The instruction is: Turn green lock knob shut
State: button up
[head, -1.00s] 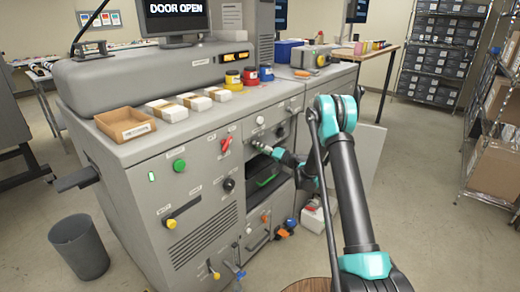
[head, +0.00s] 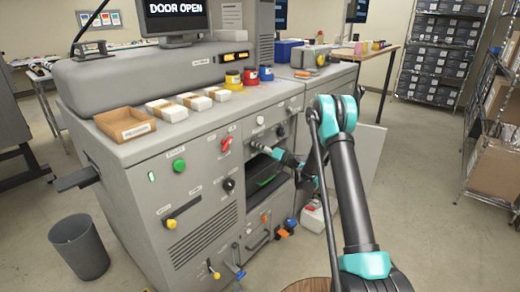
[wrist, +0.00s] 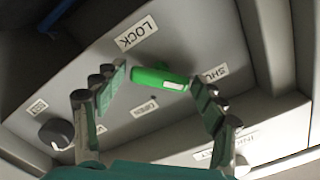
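The green lock knob (wrist: 160,78) is an elongated bar handle on a grey panel in the wrist view. The labels LOCK, SHUT and OPEN are around it. Its bar lies nearly level in the picture, tilted slightly down to the right. My gripper (wrist: 158,84) is open, with one finger on each side of the knob. Gaps seem to show between the finger pads and the knob; contact is not clear. In the head view my gripper (head: 262,149) is at the machine's front, above an open dark bay. I cannot make out the lock knob there.
A dark round knob (wrist: 56,134) sits left on the same panel. The monitor (head: 174,18) reads DOOR OPEN. A bin (head: 79,248) stands on the floor.

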jog(key=shift+o, duration=0.5)
jog(key=v, duration=1.2)
jog(key=shift+s+r, duration=0.1)
